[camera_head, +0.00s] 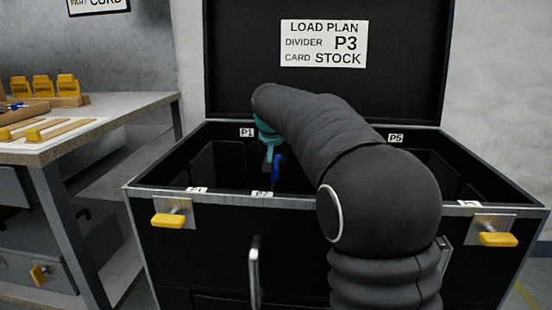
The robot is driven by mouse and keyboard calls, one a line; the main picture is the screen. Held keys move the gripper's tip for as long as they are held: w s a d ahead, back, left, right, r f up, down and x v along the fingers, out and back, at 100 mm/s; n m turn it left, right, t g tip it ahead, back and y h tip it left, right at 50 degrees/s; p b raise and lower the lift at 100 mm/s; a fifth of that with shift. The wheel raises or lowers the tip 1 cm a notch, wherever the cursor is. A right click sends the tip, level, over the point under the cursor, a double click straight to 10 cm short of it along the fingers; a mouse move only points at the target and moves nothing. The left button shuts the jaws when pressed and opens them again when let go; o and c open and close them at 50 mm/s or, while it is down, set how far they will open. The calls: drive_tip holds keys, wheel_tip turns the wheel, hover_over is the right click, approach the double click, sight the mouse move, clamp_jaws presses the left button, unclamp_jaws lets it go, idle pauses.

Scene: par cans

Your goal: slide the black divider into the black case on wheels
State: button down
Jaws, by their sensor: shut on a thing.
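The black case on wheels (195,237) stands in front of me with its lid (232,85) raised. A card on the lid reads "LOAD PLAN, DIVIDER P3, CARD STOCK". My black arm reaches over the front rim and bends down into the case's left half. My gripper (272,170), teal with a blue part, is low inside the opening, behind the P2 label (262,194). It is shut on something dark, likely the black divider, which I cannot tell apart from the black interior. My arm hides the middle of the case and any P3 label.
Labels P1 (246,132) and P5 (396,138) sit on the back rim. Yellow latches (168,220) (498,239) and a metal handle (254,270) stick out in front. A workbench (110,105) with yellow-topped items stands close at the left.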

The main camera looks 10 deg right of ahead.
drive_tip(key=shift+f, duration=1.5)
drive_tip(key=c, duration=1)
unclamp_jaws()
drive_tip(key=shift+f, duration=0.1)
drive_tip(key=v, duration=1.2)
